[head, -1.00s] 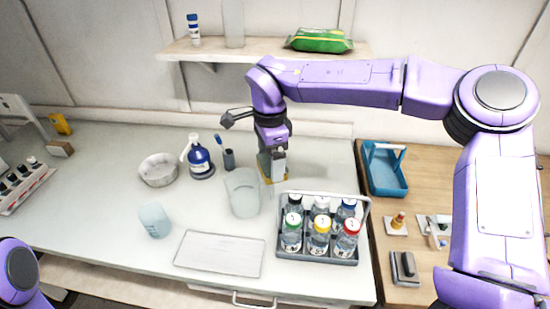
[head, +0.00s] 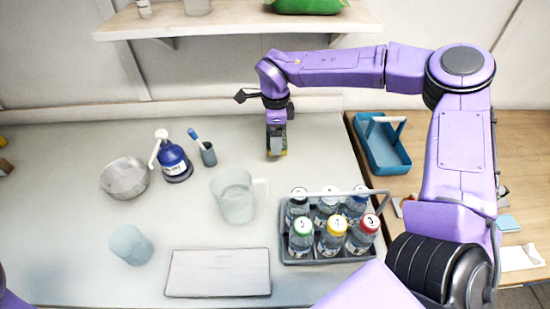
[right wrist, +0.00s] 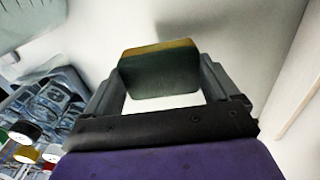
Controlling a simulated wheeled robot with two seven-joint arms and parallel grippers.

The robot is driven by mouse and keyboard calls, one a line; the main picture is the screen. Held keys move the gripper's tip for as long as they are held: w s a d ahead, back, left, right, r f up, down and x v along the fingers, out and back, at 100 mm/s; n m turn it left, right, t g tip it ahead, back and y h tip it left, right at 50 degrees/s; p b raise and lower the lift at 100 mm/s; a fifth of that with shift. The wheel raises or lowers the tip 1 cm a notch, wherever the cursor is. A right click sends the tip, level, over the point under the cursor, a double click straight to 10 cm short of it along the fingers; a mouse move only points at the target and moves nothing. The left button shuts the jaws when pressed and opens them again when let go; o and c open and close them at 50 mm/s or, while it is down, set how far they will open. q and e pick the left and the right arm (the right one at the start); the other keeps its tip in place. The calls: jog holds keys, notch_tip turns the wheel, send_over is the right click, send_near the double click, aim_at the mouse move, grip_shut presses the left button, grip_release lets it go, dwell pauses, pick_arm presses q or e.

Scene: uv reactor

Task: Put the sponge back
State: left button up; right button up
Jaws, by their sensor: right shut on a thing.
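The sponge, dark green with a yellow layer, shows in the right wrist view (right wrist: 160,70) between the two fingers of my right gripper (right wrist: 165,88). The fingers are shut on it. In the head view, my right gripper (head: 276,140) points down near the back of the white worktop (head: 80,235), and only a small yellowish piece of the sponge (head: 283,153) shows at its tips. A dark shadow lies apart from the sponge in the wrist view, so it appears held above the surface. My left gripper is not in view.
A clear jug (head: 233,200) and a rack of capped bottles (head: 345,257) stand in front of the gripper. A blue caddy (head: 368,160) is to the right on wood. A blue bottle (head: 174,160) and bowl (head: 124,178) are left. A shelf (head: 235,27) hangs above.

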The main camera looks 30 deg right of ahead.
notch_tip(320, 180, down, 4)
jog(key=shift+w+a+b, duration=0.1)
jog(key=shift+w+b, duration=0.05)
jog(key=shift+b, duration=0.85)
notch_tip(320, 180, down, 3)
jog(key=b, duration=0.3)
jog(key=shift+r, duration=0.2)
jog(key=shift+f, duration=0.15)
jog(key=o, duration=0.7)
jog(key=shift+r, duration=0.3)
notch_tip(320, 180, up, 7)
jog(key=shift+r+b, duration=0.15)
jog(key=shift+b, duration=0.15)
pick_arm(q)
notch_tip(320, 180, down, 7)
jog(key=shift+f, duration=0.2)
